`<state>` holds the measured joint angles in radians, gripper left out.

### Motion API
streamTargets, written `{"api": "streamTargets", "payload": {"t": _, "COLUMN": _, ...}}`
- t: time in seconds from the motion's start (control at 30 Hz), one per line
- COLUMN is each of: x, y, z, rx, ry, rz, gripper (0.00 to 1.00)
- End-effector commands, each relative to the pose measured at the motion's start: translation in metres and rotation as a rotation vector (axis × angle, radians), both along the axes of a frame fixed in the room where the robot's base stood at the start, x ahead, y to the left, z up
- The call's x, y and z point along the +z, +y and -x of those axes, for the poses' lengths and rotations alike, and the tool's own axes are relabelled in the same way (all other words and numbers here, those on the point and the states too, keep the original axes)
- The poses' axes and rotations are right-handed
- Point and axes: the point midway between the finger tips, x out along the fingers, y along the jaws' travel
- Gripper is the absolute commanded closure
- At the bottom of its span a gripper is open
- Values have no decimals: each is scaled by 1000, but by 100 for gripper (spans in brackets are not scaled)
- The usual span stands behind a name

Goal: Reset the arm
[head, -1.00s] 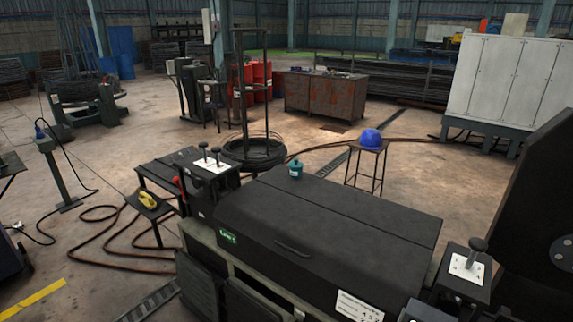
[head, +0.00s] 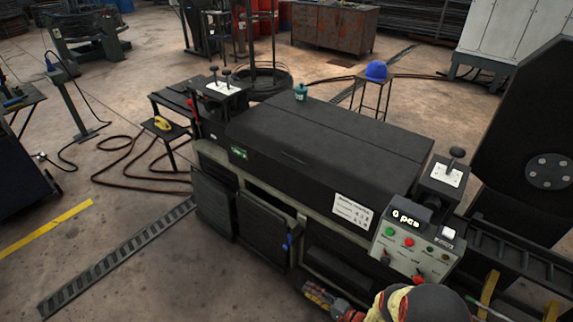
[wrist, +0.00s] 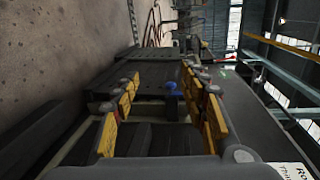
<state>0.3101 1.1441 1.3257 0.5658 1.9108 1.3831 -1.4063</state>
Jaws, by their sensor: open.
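My gripper (wrist: 162,88) is open in the wrist view, with yellow pads on both sides and nothing held between them. A blue handle (wrist: 171,86) shows between the fingertips, apart from the pads. In the head view, my gripper (head: 327,298) is low at the bottom, in front of the black machine's lower front. My arm fills the bottom edge to its right. The blue handle (head: 287,243) stands on a dark lower door (head: 262,232) of the machine, up and left of my gripper.
The black machine (head: 320,135) with a closed lid fills the middle. A control panel (head: 415,250) with coloured buttons is close to my arm at right. A large dark drum disc (head: 530,120) stands at far right. Open floor (head: 190,290) lies at left.

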Motion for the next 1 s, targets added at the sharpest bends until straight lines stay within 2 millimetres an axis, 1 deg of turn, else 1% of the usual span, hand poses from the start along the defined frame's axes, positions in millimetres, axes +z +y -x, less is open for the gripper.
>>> {"api": "streamTargets", "payload": {"t": 0.07, "x": -4, "y": 2, "z": 4, "rx": 5, "ry": 44, "rz": -19, "gripper": 57}}
{"api": "streamTargets", "payload": {"t": 0.17, "x": -10, "y": 8, "z": 15, "rx": 30, "ry": 117, "rz": -45, "gripper": 57}}
{"api": "streamTargets", "payload": {"t": 0.37, "x": -28, "y": 27, "z": 62, "rx": 103, "ry": 306, "rz": -93, "gripper": 57}}
{"api": "streamTargets", "payload": {"t": 0.43, "x": -33, "y": 34, "z": 82, "rx": 135, "ry": 381, "rz": -106, "gripper": 57}}
{"api": "streamTargets", "payload": {"t": 0.5, "x": -35, "y": 41, "z": 101, "rx": 180, "ry": 468, "rz": -116, "gripper": 57}}
{"api": "streamTargets", "payload": {"t": 0.57, "x": -31, "y": 44, "z": 115, "rx": 221, "ry": 540, "rz": -118, "gripper": 57}}
{"api": "streamTargets", "payload": {"t": 0.67, "x": -16, "y": 46, "z": 130, "rx": 294, "ry": 648, "rz": -103, "gripper": 57}}
{"api": "streamTargets", "payload": {"t": 0.77, "x": 10, "y": 42, "z": 139, "rx": 373, "ry": 744, "rz": -59, "gripper": 57}}
{"api": "streamTargets", "payload": {"t": 0.87, "x": 43, "y": 34, "z": 143, "rx": 446, "ry": 822, "rz": 9, "gripper": 57}}
{"api": "streamTargets", "payload": {"t": 0.97, "x": 82, "y": 21, "z": 145, "rx": 509, "ry": 880, "rz": 100, "gripper": 57}}
{"api": "streamTargets", "payload": {"t": 1.0, "x": 99, "y": 16, "z": 145, "rx": 530, "ry": 898, "rz": 141, "gripper": 57}}
